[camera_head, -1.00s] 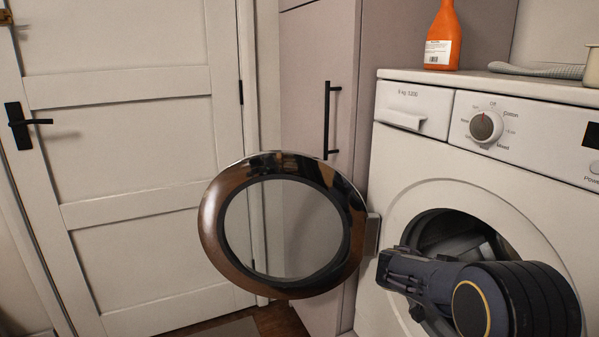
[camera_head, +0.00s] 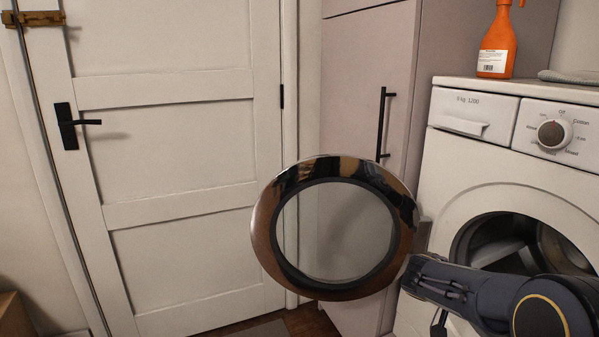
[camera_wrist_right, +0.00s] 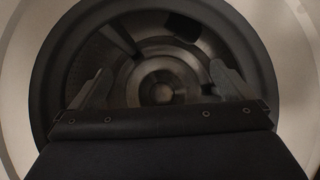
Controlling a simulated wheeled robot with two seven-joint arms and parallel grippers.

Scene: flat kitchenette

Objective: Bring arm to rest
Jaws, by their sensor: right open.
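My right arm (camera_head: 480,291) comes in from the lower right of the head view, low in front of the white washing machine (camera_head: 468,165). In the right wrist view my right gripper (camera_wrist_right: 160,88) is open and empty, its two grey fingers apart. It faces the round drum opening (camera_wrist_right: 160,35), which is centred ahead of it; the fingertips' depth relative to the rim is hard to tell. In the head view the fingers cannot be made out clearly. My left gripper is not in view.
The round washer door (camera_head: 268,235) stands wide open, left of my right arm and close to it. An orange spray bottle (camera_head: 494,42) stands on the washer. A tall cabinet (camera_head: 350,85) and a closed white door (camera_head: 180,150) are behind.

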